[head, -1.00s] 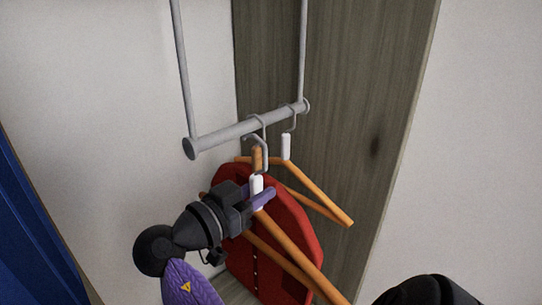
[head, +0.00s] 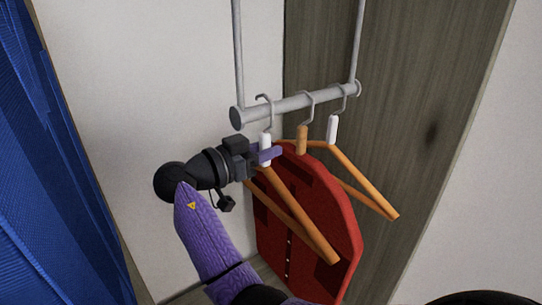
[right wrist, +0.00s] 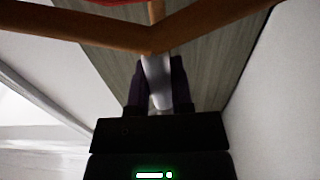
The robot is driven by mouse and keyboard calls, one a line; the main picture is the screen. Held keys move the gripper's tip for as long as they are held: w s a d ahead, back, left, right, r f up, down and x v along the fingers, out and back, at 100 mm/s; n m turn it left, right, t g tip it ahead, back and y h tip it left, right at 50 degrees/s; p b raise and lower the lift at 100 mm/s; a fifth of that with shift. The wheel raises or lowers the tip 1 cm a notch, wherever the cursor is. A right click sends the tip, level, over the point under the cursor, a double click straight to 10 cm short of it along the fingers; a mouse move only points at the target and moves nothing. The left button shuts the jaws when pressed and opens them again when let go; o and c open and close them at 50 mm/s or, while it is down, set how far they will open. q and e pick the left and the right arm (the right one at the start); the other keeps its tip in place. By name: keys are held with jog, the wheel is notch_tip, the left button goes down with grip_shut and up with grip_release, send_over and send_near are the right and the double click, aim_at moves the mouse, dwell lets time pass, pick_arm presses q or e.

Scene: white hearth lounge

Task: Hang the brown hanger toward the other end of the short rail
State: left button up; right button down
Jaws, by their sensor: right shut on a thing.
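The brown hanger (head: 300,214) has a white neck and a grey hook. My right gripper (head: 267,155) is shut on its white neck. The hook is at the height of the short rail (head: 285,105), near its left end; I cannot tell whether it rests on the rail or is in front of it. In the right wrist view, the gripper (right wrist: 158,88) has its fingers on both sides of the neck, with the brown hanger's arms (right wrist: 150,40) spreading beyond. My left gripper is not in view.
A red garment (head: 320,215) on a brown-necked hanger (head: 302,140) hangs right of the held one. Another brown hanger with a white neck (head: 332,129) hangs near the right end. A blue curtain (head: 55,160) is at the left. A wood panel (head: 440,90) stands behind.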

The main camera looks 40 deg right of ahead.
jog(key=shift+f, duration=0.35)
